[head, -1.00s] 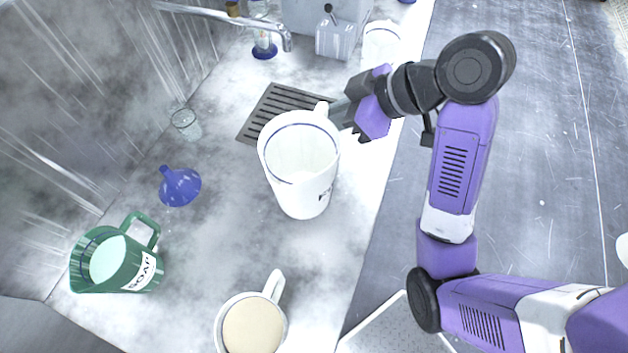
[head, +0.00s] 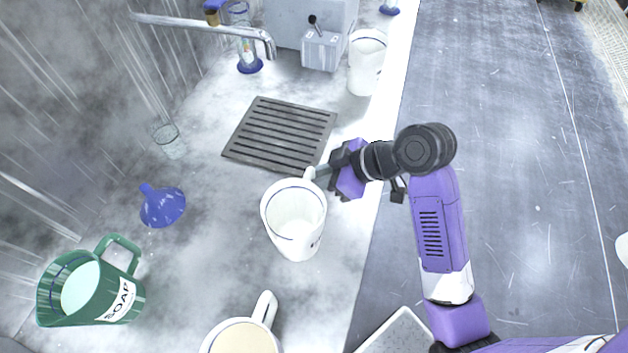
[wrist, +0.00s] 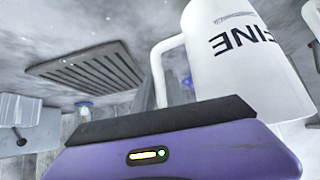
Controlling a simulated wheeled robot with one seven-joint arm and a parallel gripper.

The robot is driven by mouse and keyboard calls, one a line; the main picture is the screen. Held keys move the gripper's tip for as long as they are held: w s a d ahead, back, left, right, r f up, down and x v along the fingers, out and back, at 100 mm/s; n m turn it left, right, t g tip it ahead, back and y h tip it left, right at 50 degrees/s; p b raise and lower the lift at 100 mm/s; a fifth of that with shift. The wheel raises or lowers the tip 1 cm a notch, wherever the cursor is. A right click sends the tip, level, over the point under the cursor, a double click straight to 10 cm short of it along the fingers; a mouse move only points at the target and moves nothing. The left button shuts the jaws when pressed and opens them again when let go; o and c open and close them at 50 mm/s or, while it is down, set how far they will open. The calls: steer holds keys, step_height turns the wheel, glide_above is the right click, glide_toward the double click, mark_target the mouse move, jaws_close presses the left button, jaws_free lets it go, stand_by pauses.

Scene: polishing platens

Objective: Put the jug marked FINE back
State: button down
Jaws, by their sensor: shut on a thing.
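The white jug marked FINE (head: 297,228) is upright and looks empty, with a dark line inside its rim. In the wrist view the jug (wrist: 245,60) shows its FINE label, upside down in that picture. My gripper (head: 322,172) is shut on the jug's handle, at the jug's upper right in the head view. The fingertips are mostly hidden in both views. I cannot tell whether the jug's base touches the counter.
A dark slotted drain grate (head: 280,135) lies just beyond the jug. A white jug with pale contents (head: 243,338) stands in front. A green SOAP jug (head: 92,290) and a blue funnel (head: 161,205) are at left. Another white jug (head: 367,65) stands at the back near the counter edge.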

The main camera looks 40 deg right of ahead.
steer(key=shift+f, duration=0.75)
steer(key=shift+f, duration=0.15)
steer(key=c, duration=1.4)
jaws_free()
steer(key=shift+o, duration=0.2)
